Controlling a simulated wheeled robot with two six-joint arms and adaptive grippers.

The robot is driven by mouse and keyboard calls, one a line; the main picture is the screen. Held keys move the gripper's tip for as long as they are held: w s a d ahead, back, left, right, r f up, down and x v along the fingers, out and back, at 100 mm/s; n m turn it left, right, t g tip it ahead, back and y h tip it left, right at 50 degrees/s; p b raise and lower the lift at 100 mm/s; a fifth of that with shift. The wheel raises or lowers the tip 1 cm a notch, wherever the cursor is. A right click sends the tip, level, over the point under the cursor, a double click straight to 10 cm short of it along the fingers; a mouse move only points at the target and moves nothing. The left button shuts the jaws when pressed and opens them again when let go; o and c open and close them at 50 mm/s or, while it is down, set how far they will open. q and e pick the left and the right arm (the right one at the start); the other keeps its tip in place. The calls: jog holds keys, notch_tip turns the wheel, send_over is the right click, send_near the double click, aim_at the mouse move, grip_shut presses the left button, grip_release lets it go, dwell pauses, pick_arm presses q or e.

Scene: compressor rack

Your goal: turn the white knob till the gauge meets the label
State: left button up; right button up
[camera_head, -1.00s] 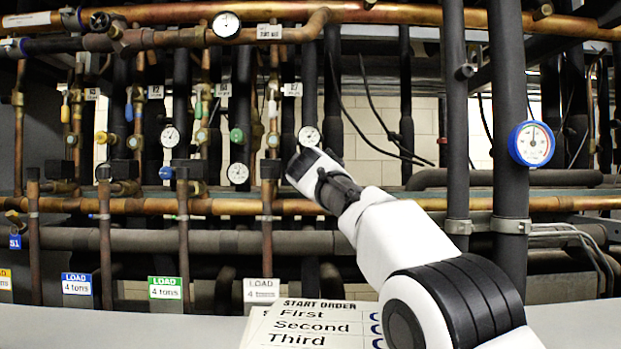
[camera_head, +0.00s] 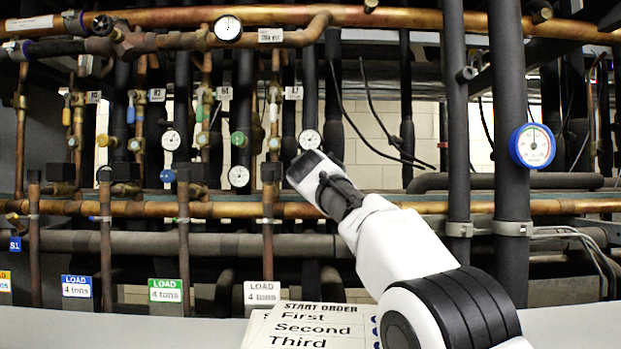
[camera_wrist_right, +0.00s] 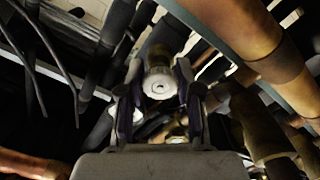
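The white knob (camera_wrist_right: 159,84) shows as a pale round end with a dark centre in the right wrist view. My right gripper (camera_wrist_right: 160,108) has a finger on each side of it, with a visible gap on both sides. In the head view my right gripper (camera_head: 305,172) reaches up to the rack from the lower right and hides the knob. A small white gauge (camera_head: 309,139) sits just above the gripper; its needle is too small to read. A white label (camera_head: 262,293) reading "LOAD 4 tons" is below. My left gripper is out of view.
Other knobs are yellow (camera_head: 103,140), green (camera_head: 238,139) and blue (camera_head: 167,176). Copper and black pipes crowd the rack. A blue-rimmed gauge (camera_head: 532,146) is on a thick pipe at right. A start-order card (camera_head: 300,330) lies in front.

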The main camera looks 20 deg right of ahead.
jog(key=o, duration=0.4)
jog(key=shift+r, duration=0.2)
jog(key=shift+f, duration=0.1)
jog(key=v, duration=1.2)
